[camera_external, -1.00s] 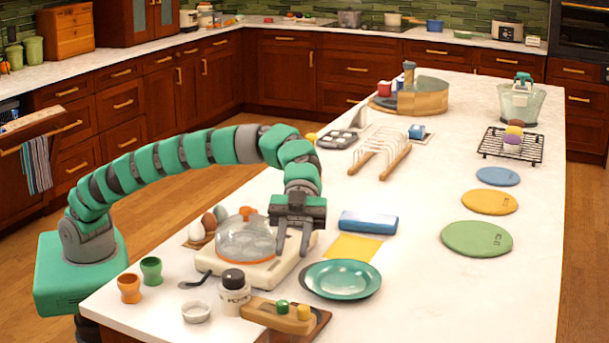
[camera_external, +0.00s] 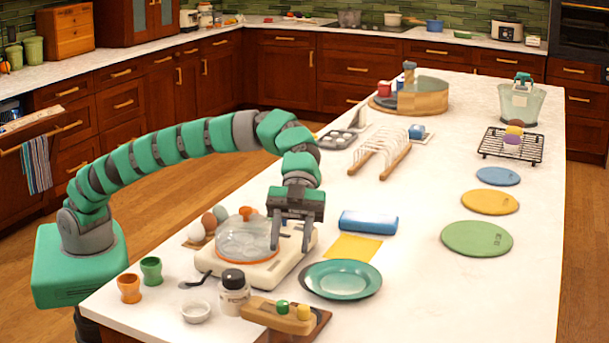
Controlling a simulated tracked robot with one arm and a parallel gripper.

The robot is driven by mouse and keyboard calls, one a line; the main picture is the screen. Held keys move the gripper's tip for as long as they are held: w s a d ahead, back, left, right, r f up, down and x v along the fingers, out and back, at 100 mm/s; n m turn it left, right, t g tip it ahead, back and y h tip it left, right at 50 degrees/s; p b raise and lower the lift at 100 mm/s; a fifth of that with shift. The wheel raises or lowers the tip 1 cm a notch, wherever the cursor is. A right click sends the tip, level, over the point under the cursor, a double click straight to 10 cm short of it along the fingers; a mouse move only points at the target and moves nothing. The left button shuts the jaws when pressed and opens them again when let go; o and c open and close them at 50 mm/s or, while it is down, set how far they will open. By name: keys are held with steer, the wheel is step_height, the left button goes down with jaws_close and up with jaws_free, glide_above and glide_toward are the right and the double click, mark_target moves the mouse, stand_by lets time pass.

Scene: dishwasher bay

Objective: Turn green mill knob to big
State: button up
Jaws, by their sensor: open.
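A light wooden mill (camera_external: 262,310) lies on a darker board near the front edge of the counter. A green knob (camera_external: 282,307) and a yellow knob (camera_external: 303,312) stand on it. The knob's size marks are too small to read. My gripper (camera_external: 290,247) is open and empty, with its fingers pointing down. It hangs above the right part of the cream egg cooker (camera_external: 283,265), behind and above the mill, well apart from the green knob.
A jar with a dark lid (camera_external: 234,297) and a small white dish (camera_external: 196,312) stand left of the mill. A teal plate (camera_external: 341,280) lies to its right, behind it. The egg cooker's clear dome (camera_external: 245,240) stands beside my gripper.

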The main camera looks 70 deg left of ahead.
step_height(320, 180, up, 3)
steer(key=s+d+n+t+y+p, duration=0.1)
steer(key=s+d+t+y+p, duration=0.15)
steer(key=p, duration=0.55)
steer(key=n+t+y+p, duration=0.3)
steer(key=y+p, duration=0.1)
steer(key=p, duration=0.8)
glide_toward(282, 301)
steer(key=shift+h, duration=0.25)
steer(key=p+x, duration=0.1)
steer(key=x, duration=0.3)
steer(key=shift+s+f+p, duration=0.15)
steer(key=shift+f+p, duration=0.15)
steer(key=shift+f, duration=0.1)
steer(key=shift+p+x, duration=1.4)
steer(key=shift+x, duration=0.55)
jaws_close()
